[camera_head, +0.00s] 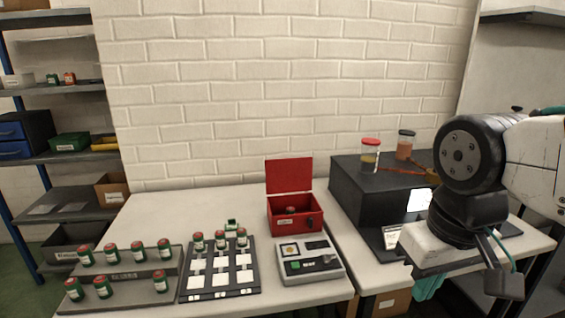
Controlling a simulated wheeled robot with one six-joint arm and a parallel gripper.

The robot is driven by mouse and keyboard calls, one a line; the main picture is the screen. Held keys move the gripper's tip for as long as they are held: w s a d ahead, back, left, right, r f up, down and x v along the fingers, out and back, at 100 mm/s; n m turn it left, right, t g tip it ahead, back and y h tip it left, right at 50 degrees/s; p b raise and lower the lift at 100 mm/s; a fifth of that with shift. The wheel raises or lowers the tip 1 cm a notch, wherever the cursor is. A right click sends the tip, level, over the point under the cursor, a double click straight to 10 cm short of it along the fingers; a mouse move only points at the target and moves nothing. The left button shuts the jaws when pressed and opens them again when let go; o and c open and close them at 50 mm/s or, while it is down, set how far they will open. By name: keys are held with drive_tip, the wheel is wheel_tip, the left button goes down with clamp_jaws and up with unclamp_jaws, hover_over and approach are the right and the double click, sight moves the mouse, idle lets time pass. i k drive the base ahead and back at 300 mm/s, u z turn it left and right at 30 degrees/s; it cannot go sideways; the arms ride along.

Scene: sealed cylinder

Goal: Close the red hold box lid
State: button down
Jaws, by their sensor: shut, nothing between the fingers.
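The red hold box (285,228) stands on the white table near the wall, in the middle of the view. Its red lid (289,175) is open and stands upright at the back of the box. A small cylinder (291,210) shows inside the box; most of it is hidden by the front wall. My gripper (503,283) is at the far right, well apart from the box, in front of the right-hand table. Its fingers are shut, with nothing seen in them.
A grey device (309,262) sits just in front of the box. Left of it are a dark grid tray (220,284) with several green cylinders and a grey rack (125,290) with several more. A black cabinet (370,190) bearing two jars stands right of the box.

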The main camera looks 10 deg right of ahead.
sight(291, 175)
drive_tip(key=u, duration=0.15)
drive_tip(key=i, duration=1)
drive_tip(key=z, duration=0.2)
